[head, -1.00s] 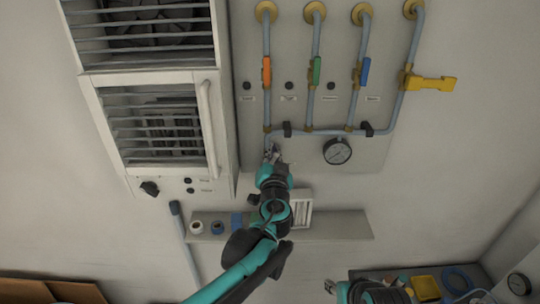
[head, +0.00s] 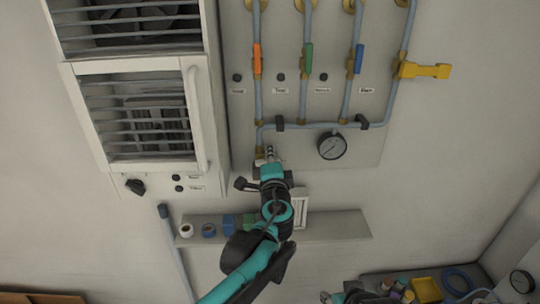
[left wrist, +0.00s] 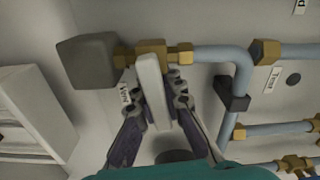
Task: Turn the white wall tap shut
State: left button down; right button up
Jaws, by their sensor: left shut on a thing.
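The white wall tap's lever (left wrist: 154,90) lies between the two fingers of my left gripper (left wrist: 157,88) in the left wrist view, and the fingers are shut on it. The lever appears crosswise to its brass-fitted pipe there. In the head view my left gripper (head: 268,157) reaches up to the wall at the lower left end of the pipework and mostly hides the tap. A "Vent" label (left wrist: 126,94) is partly covered by a finger. Only the tip of my right gripper (head: 326,297) shows at the bottom edge of the head view; its opening is unclear.
Orange (head: 257,59), green (head: 308,58) and blue (head: 358,59) handles and a yellow lever (head: 424,70) sit on the pipes above. A gauge (head: 332,146) is right of my left gripper. A grey block (left wrist: 88,62) caps the pipe end. A shelf (head: 340,225) is below.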

pick_arm(q)
jog(key=shift+f+m+b, duration=0.3)
jog(key=shift+m, duration=0.5)
jog(key=c, duration=1.6)
grip_release()
jog(key=shift+d, duration=0.1)
jog(key=shift+o, duration=0.2)
jog(key=shift+s, duration=0.1)
jog(key=s, duration=1.2)
